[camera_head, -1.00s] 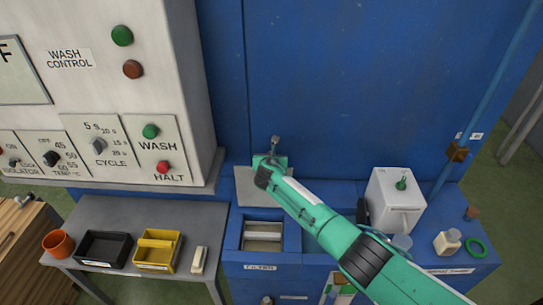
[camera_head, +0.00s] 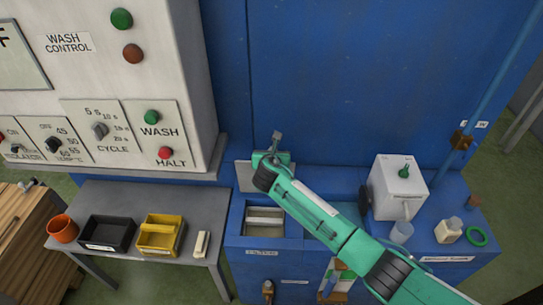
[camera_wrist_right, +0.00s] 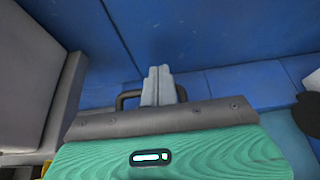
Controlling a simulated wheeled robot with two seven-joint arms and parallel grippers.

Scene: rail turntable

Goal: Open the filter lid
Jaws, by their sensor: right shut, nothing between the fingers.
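The filter lid (camera_head: 250,178) is a grey plate raised at the back of the filter opening (camera_head: 265,232) in the head view, partly covered by my right gripper. The opening below it is uncovered, with a pale bar across it. My right gripper (camera_head: 277,136) is at the lid's upper edge, its fingers shut and empty. In the right wrist view the shut fingers (camera_wrist_right: 160,85) stand beside or within a black loop handle (camera_wrist_right: 128,99). I cannot tell whether they touch it. The gripper body hides the rest of the lid there. My left gripper is not in view.
A grey side table (camera_head: 205,208) at left holds an orange cup, a black tray and a yellow tray. A white box (camera_head: 390,183) stands right of my arm, near small bottles and a green ring (camera_head: 477,236). The blue machine wall (camera_head: 380,70) rises close behind the lid.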

